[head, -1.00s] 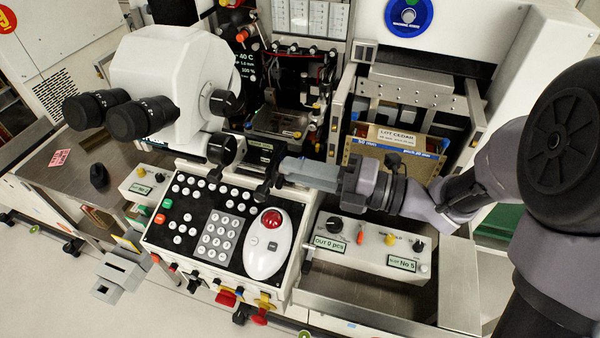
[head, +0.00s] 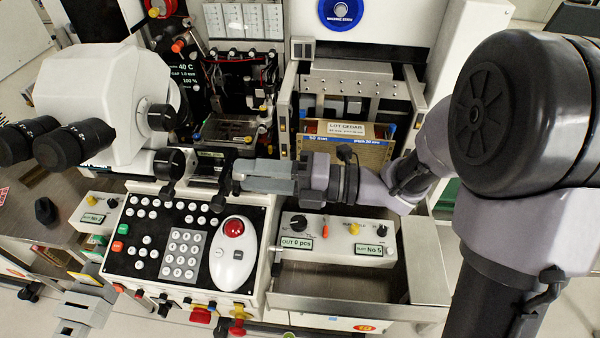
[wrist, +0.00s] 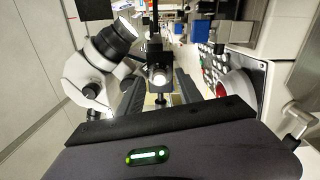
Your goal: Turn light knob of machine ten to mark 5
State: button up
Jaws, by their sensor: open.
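My gripper (head: 238,177) reaches in from the right above the machine's keypad panel, its grey fingers pointing left. In the wrist view its two dark fingers (wrist: 160,92) stand apart with nothing held between them. A black round knob (head: 168,164) by the white microscope (head: 95,100) is left of the fingertips, with a gap. A second black knob (head: 162,117) is above it. In the wrist view a round, bright-faced part (wrist: 160,77) lies beyond the fingers. I cannot tell which knob is the light knob, nor read a machine number ten or a mark 5 on a dial.
The keypad panel (head: 145,255) with a red trackball (head: 233,228) is below the gripper. A white box (head: 340,243) with small knobs and a plate reading "No 5" stands at right. A smaller box (head: 93,215) stands at left. Posts and cables crowd the back.

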jog(key=s+d+p, duration=0.1)
jog(key=d+p, duration=0.4)
jog(key=d, duration=1.2)
jog(key=shift+s+d, duration=0.2)
